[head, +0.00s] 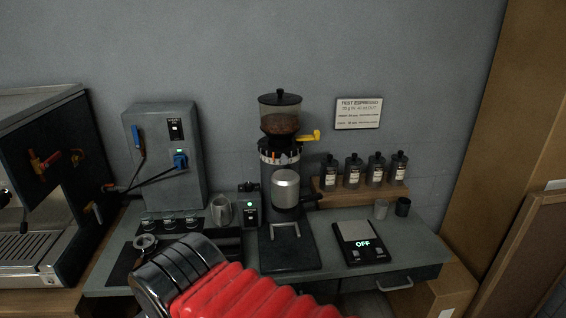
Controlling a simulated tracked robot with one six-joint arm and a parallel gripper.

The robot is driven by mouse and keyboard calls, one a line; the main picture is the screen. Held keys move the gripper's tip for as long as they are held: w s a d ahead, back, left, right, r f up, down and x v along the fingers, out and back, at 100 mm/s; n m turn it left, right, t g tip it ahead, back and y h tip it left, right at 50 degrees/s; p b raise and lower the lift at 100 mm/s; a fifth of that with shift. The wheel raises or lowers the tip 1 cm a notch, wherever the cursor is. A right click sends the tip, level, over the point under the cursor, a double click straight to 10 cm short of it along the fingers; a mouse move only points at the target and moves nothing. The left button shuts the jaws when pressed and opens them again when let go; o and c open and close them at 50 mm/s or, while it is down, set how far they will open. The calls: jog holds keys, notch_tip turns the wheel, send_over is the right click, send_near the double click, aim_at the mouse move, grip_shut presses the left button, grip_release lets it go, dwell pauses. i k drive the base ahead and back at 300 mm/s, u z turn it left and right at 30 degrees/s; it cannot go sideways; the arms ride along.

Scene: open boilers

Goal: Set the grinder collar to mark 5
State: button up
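The grinder (267,190) stands on the counter against the grey wall, with a clear hopper (280,118) of brown beans on top. Its collar (279,157) is a band with pale marks below the hopper and a small orange mark on its front. The numbers are too small to read, so I cannot tell its setting. A yellow lever (311,136) sticks out to the right above the collar. My arm, with red bellows and a dark ribbed part, crosses the bottom foreground, apart from the collar. I cannot see my gripper's fingers.
A scale (362,238) reading OFF stands right of the grinder, below several dark bottles on a wooden shelf (350,193). A small box with a green light (250,208) and a metal jug (221,209) stand at its left. A large espresso machine (50,180) fills the far left.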

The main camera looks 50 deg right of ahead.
aim_at(296, 147)
jog(key=z, duration=0.05)
jog(key=i, duration=1.25)
jog(key=z, duration=1.55)
